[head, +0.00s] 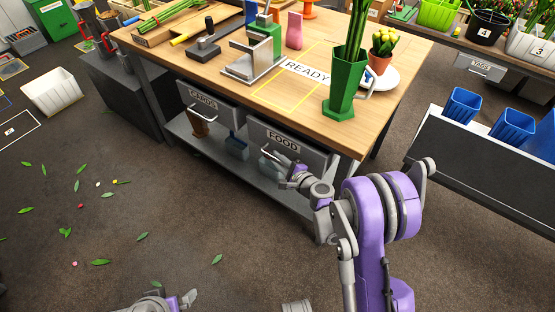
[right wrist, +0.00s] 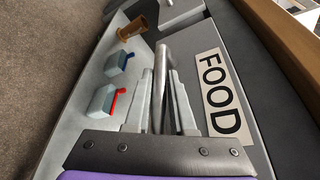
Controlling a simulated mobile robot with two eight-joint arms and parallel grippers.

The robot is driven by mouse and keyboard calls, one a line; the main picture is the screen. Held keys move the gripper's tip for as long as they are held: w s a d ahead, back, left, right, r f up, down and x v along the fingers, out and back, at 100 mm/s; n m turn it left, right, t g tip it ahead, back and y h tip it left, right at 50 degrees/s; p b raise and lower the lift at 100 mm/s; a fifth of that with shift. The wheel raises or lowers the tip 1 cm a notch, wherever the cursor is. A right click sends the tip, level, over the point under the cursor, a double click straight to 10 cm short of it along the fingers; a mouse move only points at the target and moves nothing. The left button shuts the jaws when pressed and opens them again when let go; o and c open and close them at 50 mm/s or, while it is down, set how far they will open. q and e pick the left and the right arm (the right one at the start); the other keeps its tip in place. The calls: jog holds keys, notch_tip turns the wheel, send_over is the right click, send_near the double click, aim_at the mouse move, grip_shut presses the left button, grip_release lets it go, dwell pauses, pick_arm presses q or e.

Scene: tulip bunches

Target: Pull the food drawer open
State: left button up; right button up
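The food drawer (head: 312,157) is under the front of the wooden table, with a white FOOD label (head: 283,141). Its front looks about flush with the cards drawer beside it. The label also shows in the right wrist view (right wrist: 218,92). My right gripper (head: 290,172) is at the drawer's bar handle (right wrist: 161,80). In the right wrist view its two fingers lie close on either side of the bar and look shut on it. My left gripper (head: 188,298) is low at the bottom edge, away from the table; its fingers are only partly visible.
The cards drawer (head: 211,106) is left of the food drawer. A shelf (head: 190,136) below holds a brown item and small blue and red-handled containers. On the table (head: 400,42) a green vase (head: 345,88) stands near the front right corner. The floor before it is open, with scattered leaves.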

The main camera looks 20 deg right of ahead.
grip_shut()
dwell(1.1)
